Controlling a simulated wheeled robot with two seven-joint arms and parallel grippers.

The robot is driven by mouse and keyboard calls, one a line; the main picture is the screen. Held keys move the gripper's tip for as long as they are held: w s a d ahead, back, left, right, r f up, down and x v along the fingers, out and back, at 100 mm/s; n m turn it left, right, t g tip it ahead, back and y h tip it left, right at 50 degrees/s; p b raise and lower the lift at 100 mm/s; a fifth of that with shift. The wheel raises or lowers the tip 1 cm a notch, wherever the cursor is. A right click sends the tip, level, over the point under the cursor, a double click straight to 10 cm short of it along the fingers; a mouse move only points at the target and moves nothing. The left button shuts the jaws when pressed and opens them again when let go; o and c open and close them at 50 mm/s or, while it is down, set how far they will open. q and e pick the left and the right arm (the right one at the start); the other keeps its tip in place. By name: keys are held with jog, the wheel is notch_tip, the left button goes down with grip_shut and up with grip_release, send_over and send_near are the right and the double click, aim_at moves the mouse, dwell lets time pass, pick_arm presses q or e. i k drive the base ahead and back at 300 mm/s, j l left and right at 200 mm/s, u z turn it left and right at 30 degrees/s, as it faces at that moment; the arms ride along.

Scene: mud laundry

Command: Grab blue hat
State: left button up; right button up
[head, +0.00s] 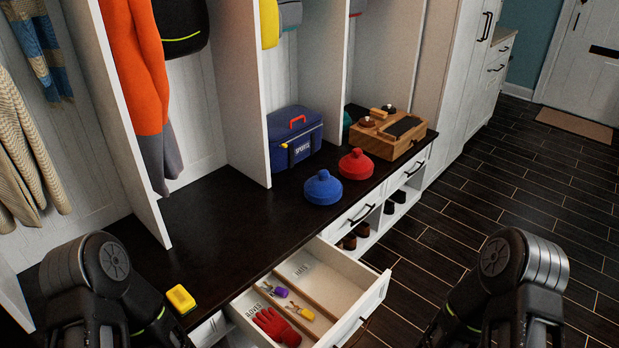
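A blue knit hat (323,187) with a pompom on top rests on the dark bench top, near its front edge. A red hat (356,163) of the same shape sits just behind and to the right of it. My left arm shows at the lower left and my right arm at the lower right. Both arms are apart from the hats. Neither gripper's fingers show in the head view.
An open drawer (377,297) below the bench holds red gloves (275,326) and small items. A blue bag (295,137) and a wooden box (388,140) stand behind the hats. A yellow sponge-like block (180,299) lies at the near left.

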aim_at(322, 188)
jog(key=i+l, duration=0.3)
jog(key=i+l+u, duration=0.1)
jog(key=i+l, duration=0.2)
jog(key=l, duration=0.2)
jog(key=i+l, duration=0.3)
jog(key=i+l+u, duration=0.1)
jog(key=i+l, duration=0.2)
jog(key=l, duration=0.25)
jog(key=i+l, duration=0.3)
jog(key=l, duration=0.15)
jog(key=i+l, duration=0.25)
jog(key=l, duration=0.2)
jog(key=i+l+u, duration=0.1)
jog(key=i+l, duration=0.2)
jog(key=l, duration=0.15)
